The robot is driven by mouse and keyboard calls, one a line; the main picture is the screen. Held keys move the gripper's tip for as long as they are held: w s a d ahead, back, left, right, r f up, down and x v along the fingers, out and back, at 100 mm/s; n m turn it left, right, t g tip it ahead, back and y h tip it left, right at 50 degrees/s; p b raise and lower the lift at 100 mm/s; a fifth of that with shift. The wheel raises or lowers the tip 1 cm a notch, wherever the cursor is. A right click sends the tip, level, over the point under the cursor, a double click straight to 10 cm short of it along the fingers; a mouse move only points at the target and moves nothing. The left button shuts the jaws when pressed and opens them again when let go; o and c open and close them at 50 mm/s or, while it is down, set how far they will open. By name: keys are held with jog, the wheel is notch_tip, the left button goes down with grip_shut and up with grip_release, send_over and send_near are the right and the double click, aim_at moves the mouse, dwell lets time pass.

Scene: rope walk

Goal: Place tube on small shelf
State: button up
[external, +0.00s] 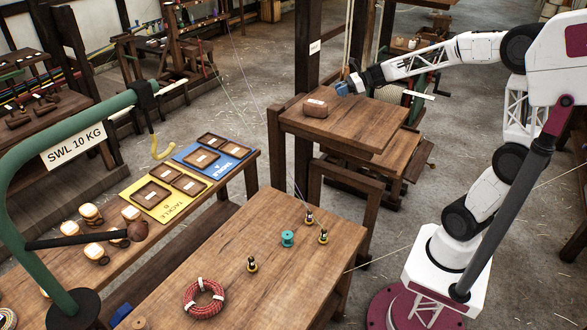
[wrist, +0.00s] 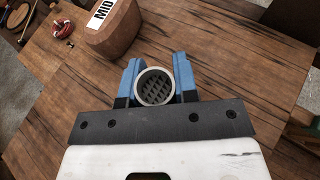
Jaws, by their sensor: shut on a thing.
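The tube's round end, with a pale rim and a dark grid inside, faces the wrist camera. Its far end is hidden, so I cannot tell whether it touches the shelf. In the external view the tube cannot be made out. The shelf's planks (wrist: 228,60) fill much of the wrist view.
A brown labelled block (external: 315,108) sits on the shelf's left part, and in the wrist view (wrist: 114,36) it is close to the fingers. A dark post (external: 307,70) stands behind it. The front table holds a red rope ring (external: 204,298) and a teal spool (external: 288,238).

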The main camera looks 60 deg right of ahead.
aim_at(342, 97)
jog(key=shift+f, duration=0.1)
jog(key=shift+f, duration=1.9)
jog(key=shift+f, duration=0.15)
jog(key=o, duration=0.9)
jog(key=shift+s+d+r, duration=0.25)
jog(key=shift+s+r, duration=0.05)
jog(key=shift+r, duration=0.05)
jog(key=shift+v, duration=5.6)
